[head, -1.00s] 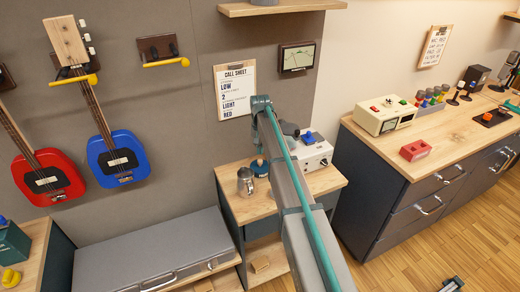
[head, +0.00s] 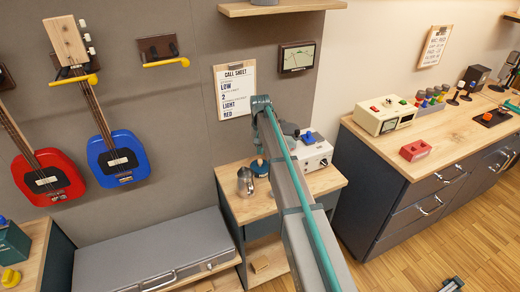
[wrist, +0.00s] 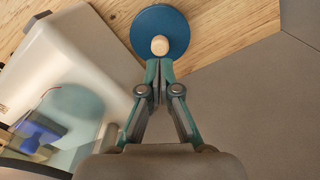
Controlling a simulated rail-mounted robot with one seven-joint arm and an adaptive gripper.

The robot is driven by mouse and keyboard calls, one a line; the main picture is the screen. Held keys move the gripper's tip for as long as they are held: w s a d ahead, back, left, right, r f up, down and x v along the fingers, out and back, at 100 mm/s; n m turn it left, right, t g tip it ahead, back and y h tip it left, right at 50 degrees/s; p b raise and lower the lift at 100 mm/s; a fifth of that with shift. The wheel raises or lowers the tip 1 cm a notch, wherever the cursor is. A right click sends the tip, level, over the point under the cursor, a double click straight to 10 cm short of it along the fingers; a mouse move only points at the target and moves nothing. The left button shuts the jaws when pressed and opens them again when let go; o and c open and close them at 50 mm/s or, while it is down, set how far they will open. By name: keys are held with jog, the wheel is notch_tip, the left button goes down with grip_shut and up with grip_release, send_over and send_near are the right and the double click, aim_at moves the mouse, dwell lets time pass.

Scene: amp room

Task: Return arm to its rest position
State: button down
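My gripper (wrist: 158,80) is shut, its two fingertips together with nothing visible between them. In the wrist view a round blue piece with a pale wooden knob (wrist: 160,45) lies just beyond the tips; I cannot tell whether they touch the knob. In the head view my arm (head: 290,185) reaches out over the small wooden-topped stand (head: 330,184). The blue piece (head: 260,168) shows there beside a metal jug (head: 245,182). The gripper itself is mostly hidden or too small there.
A white device (head: 312,155) with a blue part on top stands on the stand, close to my gripper. A grey case (head: 150,255) lies lower left. Red and blue guitars (head: 120,160) hang on the wall. A wooden counter (head: 450,140) with equipment stands right.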

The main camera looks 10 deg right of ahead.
aim_at(260, 161)
jog(key=shift+f+b, duration=0.85)
jog(key=shift+f, duration=1.3)
jog(key=shift+f, duration=0.1)
jog(key=shift+r+p, duration=1.55)
jog(key=shift+r, duration=2)
